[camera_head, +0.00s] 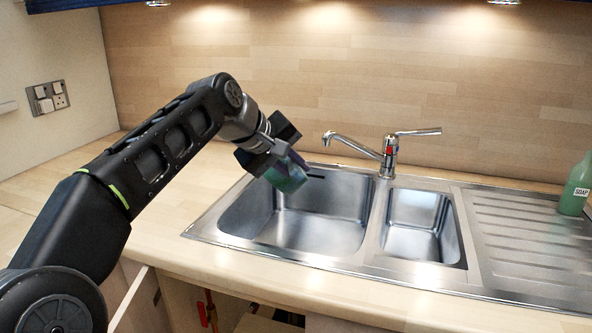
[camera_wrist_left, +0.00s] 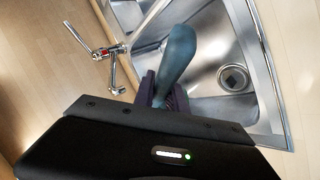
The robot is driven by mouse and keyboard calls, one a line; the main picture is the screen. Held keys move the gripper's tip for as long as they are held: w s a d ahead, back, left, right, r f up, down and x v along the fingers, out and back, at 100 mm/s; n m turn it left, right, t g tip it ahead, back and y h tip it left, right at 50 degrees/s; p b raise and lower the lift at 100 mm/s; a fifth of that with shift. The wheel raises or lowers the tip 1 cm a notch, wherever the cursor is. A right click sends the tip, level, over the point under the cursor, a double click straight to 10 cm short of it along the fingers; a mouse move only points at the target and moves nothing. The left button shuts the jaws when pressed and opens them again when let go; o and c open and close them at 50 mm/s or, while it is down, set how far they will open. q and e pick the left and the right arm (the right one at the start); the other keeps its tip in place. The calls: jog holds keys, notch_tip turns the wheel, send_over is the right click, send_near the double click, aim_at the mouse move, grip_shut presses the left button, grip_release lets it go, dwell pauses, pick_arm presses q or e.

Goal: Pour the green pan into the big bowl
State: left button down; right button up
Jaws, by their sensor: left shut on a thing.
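My left gripper (camera_head: 284,160) is shut on a teal-green thing (camera_head: 288,177), taken to be the green pan, and holds it above the back left of the big sink basin. In the left wrist view the gripper's purple fingers (camera_wrist_left: 161,94) close around its base, and the green pan (camera_wrist_left: 177,55) shows as a smooth, narrow, rounded shape. Its opening and any contents cannot be made out. The big bowl (camera_head: 305,232) is the larger, left steel basin; it looks empty, and its drain (camera_wrist_left: 233,78) shows in the left wrist view. My right gripper is not in view.
A chrome mixer tap (camera_head: 388,155) stands behind the basins, its spout reaching left near my gripper. A smaller basin (camera_head: 420,224) and a ribbed drainer (camera_head: 525,230) lie to the right. A green soap bottle (camera_head: 577,188) stands at the far right. The wooden worktop (camera_head: 165,205) is clear left of the sink.

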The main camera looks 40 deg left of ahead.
pick_arm(q)
jog(key=f+t+b, duration=0.1)
jog(key=b, duration=0.2)
jog(key=shift+s+a, duration=0.3)
jog(key=shift+s, duration=0.05)
jog(key=shift+s+a+r+t+h+b, duration=0.2)
jog(key=shift+t+h+b, duration=0.25)
jog(key=shift+b, duration=0.7)
jog(key=shift+s, duration=0.1)
jog(key=shift+f, duration=0.15)
